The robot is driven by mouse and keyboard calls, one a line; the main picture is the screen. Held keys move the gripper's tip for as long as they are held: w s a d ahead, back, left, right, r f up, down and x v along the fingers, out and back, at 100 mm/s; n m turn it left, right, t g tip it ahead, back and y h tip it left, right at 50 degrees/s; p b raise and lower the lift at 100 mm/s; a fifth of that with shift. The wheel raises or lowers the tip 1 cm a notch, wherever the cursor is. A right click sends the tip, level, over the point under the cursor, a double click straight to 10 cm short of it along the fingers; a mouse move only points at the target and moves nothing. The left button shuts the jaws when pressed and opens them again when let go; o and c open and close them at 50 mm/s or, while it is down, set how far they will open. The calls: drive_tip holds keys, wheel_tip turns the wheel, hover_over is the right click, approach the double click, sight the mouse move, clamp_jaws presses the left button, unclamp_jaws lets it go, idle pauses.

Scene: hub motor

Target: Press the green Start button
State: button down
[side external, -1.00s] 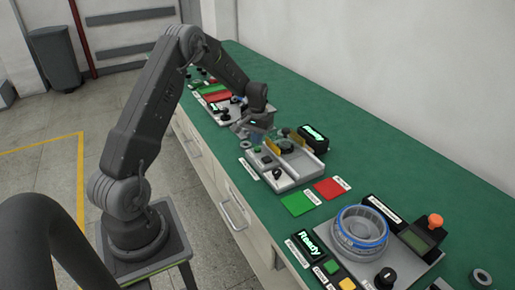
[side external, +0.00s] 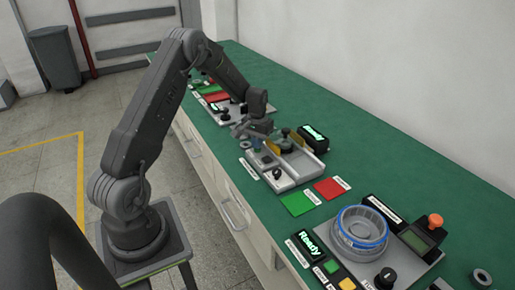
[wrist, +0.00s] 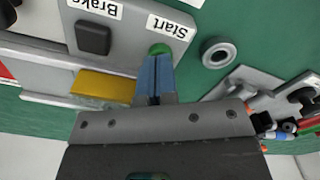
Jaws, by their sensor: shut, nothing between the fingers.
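The green Start button (wrist: 160,49) shows in the wrist view beside its "Start" label, upside down in the picture. My gripper (wrist: 154,62) is shut and empty, its blue fingertips right at the near edge of the button and covering part of it. I cannot tell whether the tips touch the button or press it. In the side external view my gripper (side external: 254,143) is low over the grey fixture (side external: 285,180), and the button is hidden or too small to make out there.
A dark Brake button (wrist: 94,38) sits to the left of Start in the wrist view. A yellow block (wrist: 106,85) lies close to the fingers. A grey ring (wrist: 216,52) rests on the green mat at right. Green (side external: 297,204) and red (side external: 328,188) pads lie beside the fixture.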

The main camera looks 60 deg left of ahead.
drive_tip(key=shift+f, duration=0.45)
wheel_tip(320, 180, up, 14)
idle(1.1)
